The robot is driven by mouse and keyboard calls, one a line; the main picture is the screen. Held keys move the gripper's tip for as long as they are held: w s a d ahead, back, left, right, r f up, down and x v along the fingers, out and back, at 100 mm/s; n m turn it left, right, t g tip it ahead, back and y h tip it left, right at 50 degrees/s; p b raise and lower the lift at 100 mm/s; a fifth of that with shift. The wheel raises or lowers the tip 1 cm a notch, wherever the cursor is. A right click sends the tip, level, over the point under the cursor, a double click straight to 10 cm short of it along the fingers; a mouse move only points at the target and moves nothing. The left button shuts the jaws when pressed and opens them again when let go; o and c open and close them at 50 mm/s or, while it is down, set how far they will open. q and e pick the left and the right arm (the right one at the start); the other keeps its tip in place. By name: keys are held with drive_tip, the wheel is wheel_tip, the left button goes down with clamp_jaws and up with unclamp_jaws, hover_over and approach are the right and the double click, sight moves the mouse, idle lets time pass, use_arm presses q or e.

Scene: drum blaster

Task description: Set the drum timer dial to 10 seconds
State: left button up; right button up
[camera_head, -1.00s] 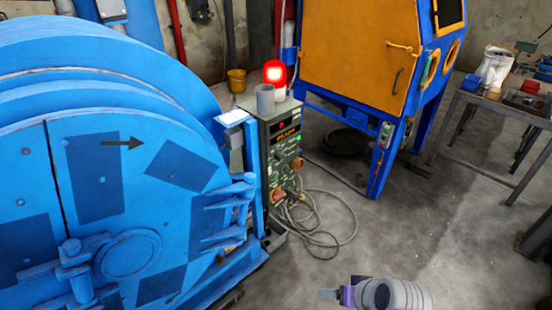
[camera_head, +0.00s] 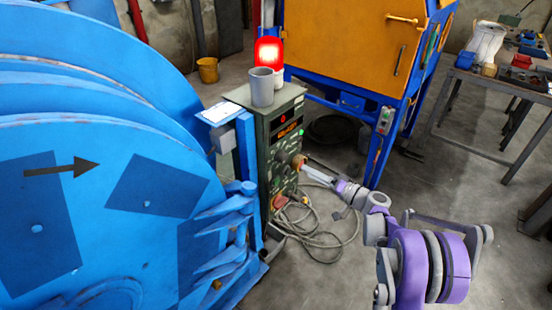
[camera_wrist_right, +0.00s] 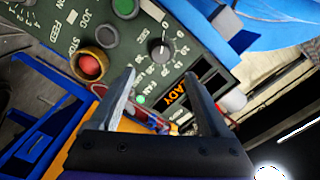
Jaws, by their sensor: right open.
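The green control box (camera_head: 262,130) stands beside the blue drum (camera_head: 120,150). In the right wrist view its panel (camera_wrist_right: 60,25) shows at a slant, with a round black timer dial (camera_wrist_right: 160,49) ringed by small white numbers. The dial's white mark points towards the upper edge of the picture, near the 0 end; its exact setting is too small to read. My right gripper (camera_wrist_right: 160,75) is open, its fingertips apart below the dial, with nothing between them. In the head view, the right gripper (camera_head: 308,165) reaches the panel's front from the right. My left gripper is out of view.
A red stop button (camera_wrist_right: 90,66), a green button (camera_wrist_right: 125,7) and a black button (camera_wrist_right: 105,36) sit near the dial. An orange display (camera_head: 287,132) is lit. Cables (camera_head: 325,228) lie below.

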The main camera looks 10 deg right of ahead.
sight(285, 160)
drive_tip(key=x, duration=1)
drive_tip(key=shift+w+a+r, duration=0.15)
drive_tip(key=shift+w, duration=0.1)
clamp_jaws()
